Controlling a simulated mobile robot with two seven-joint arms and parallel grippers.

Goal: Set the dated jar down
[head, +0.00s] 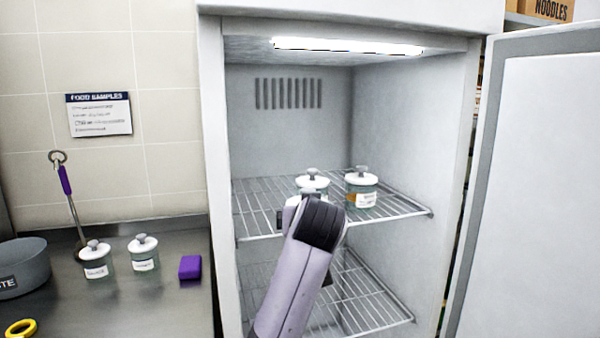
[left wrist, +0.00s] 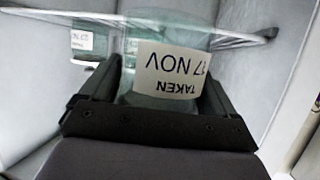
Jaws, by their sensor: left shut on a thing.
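My left gripper (left wrist: 158,98) is shut on a glass jar (left wrist: 160,52), with one finger on each side of it. The jar's white label reads "TAKEN 17 NOV", upside down in the left wrist view. In the head view the held jar's white lid (head: 312,181) shows at the upper wire shelf (head: 400,207) inside the open fridge; my arm hides most of its body. I cannot tell whether its base touches the shelf. My right gripper is in neither view.
Another lidded jar (head: 362,188) with brownish contents stands just right of the held one. A lower wire shelf (head: 372,310) lies below. The fridge door (head: 545,190) is open at right. Two jars, a purple block (head: 190,267) and a grey pot (head: 22,268) are on the counter.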

